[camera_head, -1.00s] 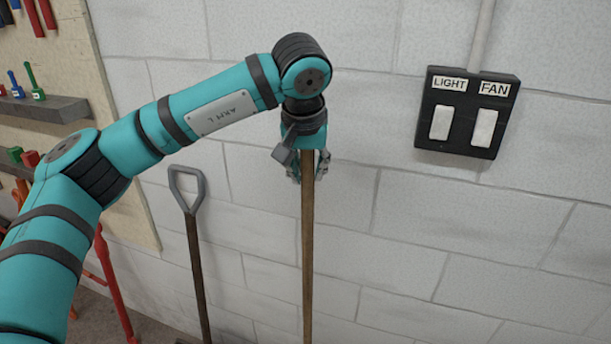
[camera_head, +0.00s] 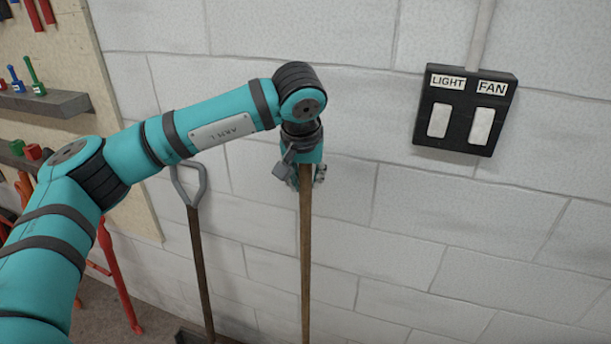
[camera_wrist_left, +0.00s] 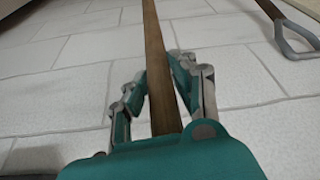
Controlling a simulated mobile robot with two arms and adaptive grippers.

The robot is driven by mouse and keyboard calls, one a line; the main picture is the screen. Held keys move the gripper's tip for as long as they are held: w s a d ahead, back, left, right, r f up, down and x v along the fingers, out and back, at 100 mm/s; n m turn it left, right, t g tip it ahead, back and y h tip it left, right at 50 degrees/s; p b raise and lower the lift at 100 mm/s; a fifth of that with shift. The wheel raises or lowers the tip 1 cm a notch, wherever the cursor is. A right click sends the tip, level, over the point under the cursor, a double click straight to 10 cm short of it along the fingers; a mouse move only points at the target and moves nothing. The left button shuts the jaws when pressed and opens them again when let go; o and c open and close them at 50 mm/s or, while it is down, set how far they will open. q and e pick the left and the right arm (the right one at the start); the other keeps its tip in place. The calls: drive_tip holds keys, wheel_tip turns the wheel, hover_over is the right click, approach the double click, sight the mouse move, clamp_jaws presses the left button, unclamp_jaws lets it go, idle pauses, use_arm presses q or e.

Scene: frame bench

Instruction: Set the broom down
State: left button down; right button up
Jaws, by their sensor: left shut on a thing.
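The broom shows as a long brown wooden handle (camera_head: 306,255) in the head view, hanging close to upright in front of the white block wall. Its lower end is cut off by the bottom edge of the picture. My left gripper (camera_head: 306,176) is shut around the handle near its top. In the left wrist view the handle (camera_wrist_left: 160,60) runs between the two fingers of the left gripper (camera_wrist_left: 158,88). The broom's head is in neither view. My right gripper is not in view.
A shovel with a grey D-shaped grip (camera_head: 199,240) leans at the wall left of the broom. A black switch box (camera_head: 465,110) labelled LIGHT and FAN is on the wall at right. A pegboard with tools (camera_head: 125,150) is at left.

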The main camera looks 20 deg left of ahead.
use_arm(q)
drive_tip(key=c, duration=1.1)
unclamp_jaws()
drive_tip(key=shift+r, duration=0.15)
drive_tip(key=b+v, duration=0.3)
drive_tip(key=v, duration=0.9)
